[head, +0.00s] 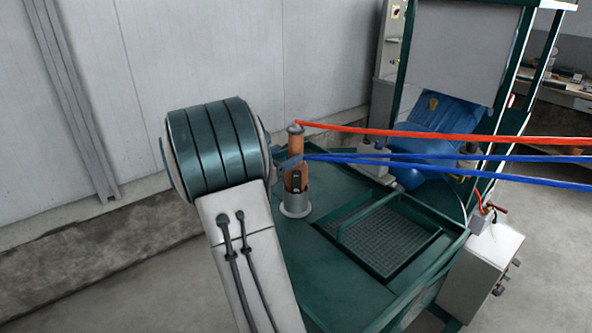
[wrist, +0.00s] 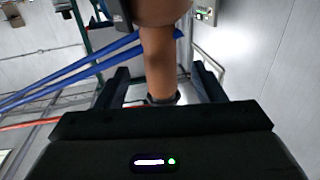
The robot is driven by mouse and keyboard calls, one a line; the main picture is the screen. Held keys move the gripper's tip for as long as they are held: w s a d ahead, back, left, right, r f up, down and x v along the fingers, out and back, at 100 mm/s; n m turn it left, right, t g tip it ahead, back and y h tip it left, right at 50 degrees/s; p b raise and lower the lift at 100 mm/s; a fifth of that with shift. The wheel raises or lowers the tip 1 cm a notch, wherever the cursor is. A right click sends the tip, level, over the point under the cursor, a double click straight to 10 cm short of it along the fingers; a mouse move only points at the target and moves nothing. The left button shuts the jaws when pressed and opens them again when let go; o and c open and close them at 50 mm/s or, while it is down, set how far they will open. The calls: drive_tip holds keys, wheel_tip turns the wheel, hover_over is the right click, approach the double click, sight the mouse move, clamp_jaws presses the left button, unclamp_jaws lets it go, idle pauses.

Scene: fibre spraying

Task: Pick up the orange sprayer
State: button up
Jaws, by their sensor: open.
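The orange sprayer (head: 296,155) stands upright in a grey round holder (head: 296,207) on the green table, in the head view behind my arm's round joint. A red hose meets its top, and blue hoses run from near its middle. In the wrist view the sprayer's orange-brown body (wrist: 158,55) shows between the two dark fingers of my gripper (wrist: 160,70). The fingers are open, one on each side, with a visible gap to the body. In the head view my arm hides most of the gripper.
The green table (head: 345,290) has a sunken grate (head: 390,238) with a raised rim right of the sprayer. The red hose (head: 420,134) and blue hoses (head: 450,160) stretch right. A blue tank (head: 425,148) stands behind. A pale wall (head: 250,60) closes the back left.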

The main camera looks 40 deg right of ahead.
sight(300, 143)
drive_tip(key=shift+d, duration=0.9)
drive_tip(key=shift+w+d+r+p, duration=0.15)
drive_tip(key=shift+d+p, duration=0.5)
drive_tip(key=shift+d, duration=0.65)
drive_tip(key=shift+w+d+r+p, duration=0.1)
drive_tip(key=shift+d+r+p, duration=0.15)
drive_tip(key=shift+d+p, duration=0.7)
drive_tip(key=shift+d+b, duration=0.35)
drive_tip(key=shift+b, duration=0.05)
drive_tip(key=c, duration=1.3)
drive_tip(key=shift+r, duration=0.15)
clamp_jaws()
